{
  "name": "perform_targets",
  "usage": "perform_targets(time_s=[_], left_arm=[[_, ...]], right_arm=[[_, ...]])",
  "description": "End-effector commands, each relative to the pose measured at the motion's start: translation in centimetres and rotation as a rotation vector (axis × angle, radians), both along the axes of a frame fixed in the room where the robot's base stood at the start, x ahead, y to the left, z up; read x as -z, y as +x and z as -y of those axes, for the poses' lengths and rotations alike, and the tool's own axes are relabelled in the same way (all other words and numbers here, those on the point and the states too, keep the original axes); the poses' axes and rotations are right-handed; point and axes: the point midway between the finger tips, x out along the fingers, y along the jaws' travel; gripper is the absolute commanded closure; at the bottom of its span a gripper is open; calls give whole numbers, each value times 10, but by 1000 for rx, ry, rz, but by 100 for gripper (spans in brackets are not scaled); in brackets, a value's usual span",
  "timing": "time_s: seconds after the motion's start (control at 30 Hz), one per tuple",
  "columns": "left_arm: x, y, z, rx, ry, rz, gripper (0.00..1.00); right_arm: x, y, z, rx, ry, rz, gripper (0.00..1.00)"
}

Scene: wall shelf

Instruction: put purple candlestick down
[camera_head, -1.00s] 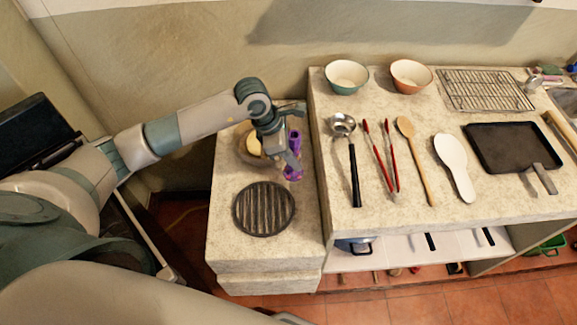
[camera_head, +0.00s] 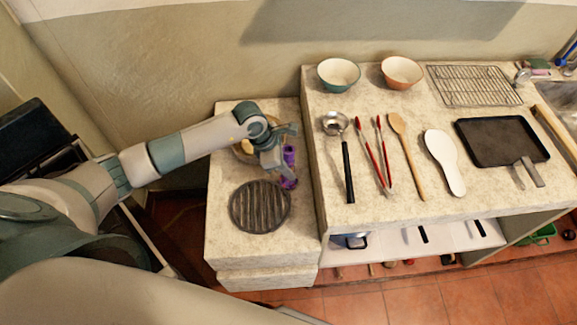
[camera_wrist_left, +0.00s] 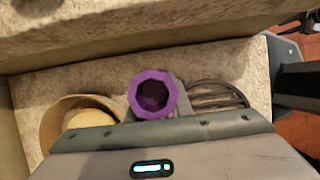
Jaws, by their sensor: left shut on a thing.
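The purple candlestick (camera_head: 289,156) is at the right side of the low stone counter (camera_head: 230,245), beside the step up to the higher counter. My left gripper (camera_head: 284,171) is shut on it and covers part of its middle. The candlestick looks about upright; I cannot tell whether its base touches the counter. In the left wrist view its eight-sided open top (camera_wrist_left: 152,94) faces the camera, and its lower part is hidden. My right gripper does not show.
A round dark ribbed grill plate (camera_head: 260,207) lies in front of the candlestick. A tan bowl (camera_wrist_left: 62,118) stands behind-left, partly hidden by my arm. The higher counter (camera_head: 390,203) on the right holds utensils, bowls and a black pan (camera_head: 500,140).

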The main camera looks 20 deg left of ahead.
Motion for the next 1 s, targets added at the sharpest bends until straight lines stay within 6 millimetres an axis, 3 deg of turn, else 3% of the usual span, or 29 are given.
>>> perform_targets(time_s=[0.37, 0.4, 0.47, 1.0], left_arm=[[4, 0, 0, 0, -1, 0, 100], [4, 0, 0, 0, 0, 0, 76], [3, 0, 0, 0, 0, -1, 62], [-4, -1, -2, 0, 0, 1, 62]], right_arm=[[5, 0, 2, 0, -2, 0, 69], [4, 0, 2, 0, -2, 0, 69], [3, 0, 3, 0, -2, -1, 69], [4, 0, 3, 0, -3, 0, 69]])
